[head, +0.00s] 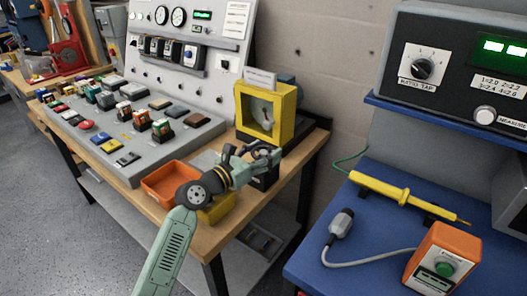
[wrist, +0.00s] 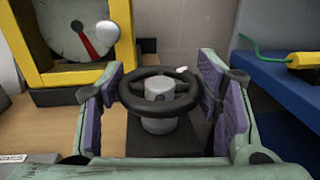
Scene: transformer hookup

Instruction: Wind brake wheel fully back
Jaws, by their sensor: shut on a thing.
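The brake wheel (wrist: 160,108) is a black three-spoke handwheel with a grey hub, upright on a grey post above a dark base. A small white mark shows on its far right rim. My gripper (wrist: 160,86) is shut on the wheel, its purple-padded fingers on the left and right of the rim. In the head view my gripper (head: 262,158) covers most of the wheel. Behind the wheel, to the left, stands a yellow frame (head: 241,112) around a pale dial (wrist: 62,30) with a red pointer.
An orange bin (head: 160,182) and a yellow bin (head: 217,211) sit left of my gripper on the wooden bench (head: 298,165). A sloped grey control panel (head: 120,185) lies further left. At right, a blue bench (head: 320,270) holds a yellow probe (head: 390,192) and an orange box (head: 447,250).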

